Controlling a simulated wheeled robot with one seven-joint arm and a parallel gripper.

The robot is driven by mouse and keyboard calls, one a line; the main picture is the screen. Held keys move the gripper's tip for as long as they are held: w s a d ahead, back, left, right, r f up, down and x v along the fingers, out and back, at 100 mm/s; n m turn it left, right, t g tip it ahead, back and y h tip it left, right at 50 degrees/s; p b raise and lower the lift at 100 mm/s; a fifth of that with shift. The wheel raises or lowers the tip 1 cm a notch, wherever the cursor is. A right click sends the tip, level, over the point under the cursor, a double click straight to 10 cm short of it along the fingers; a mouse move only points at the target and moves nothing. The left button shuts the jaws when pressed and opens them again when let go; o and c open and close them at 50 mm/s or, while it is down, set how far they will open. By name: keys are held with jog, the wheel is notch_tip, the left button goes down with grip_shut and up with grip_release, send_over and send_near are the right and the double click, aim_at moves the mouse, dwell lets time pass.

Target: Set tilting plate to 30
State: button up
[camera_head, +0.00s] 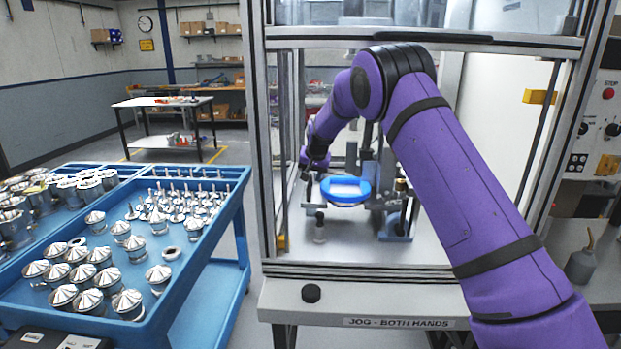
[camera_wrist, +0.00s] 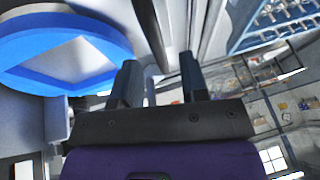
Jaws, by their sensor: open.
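The tilting plate (camera_head: 345,190) looks like a round blue-rimmed disc with a pale centre, mounted on a fixture inside the machine enclosure. It also fills the upper left of the wrist view (camera_wrist: 30,82). My purple arm reaches in through the enclosure's front opening. My gripper (camera_head: 308,176) is at the left of the plate. In the wrist view my gripper (camera_wrist: 158,80) shows two dark fingers apart with nothing held between them. The plate's rim is left of the fingers and appears apart from them. I cannot read any angle scale.
The enclosure's left post (camera_head: 259,130) stands close to my arm. A small metal post (camera_head: 319,230) stands on the enclosure floor below the plate. A blue cart (camera_head: 215,240) with several metal parts is at left. A control panel (camera_head: 600,130) is at right.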

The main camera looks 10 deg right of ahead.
jog(key=shift+x, duration=0.85)
grip_shut()
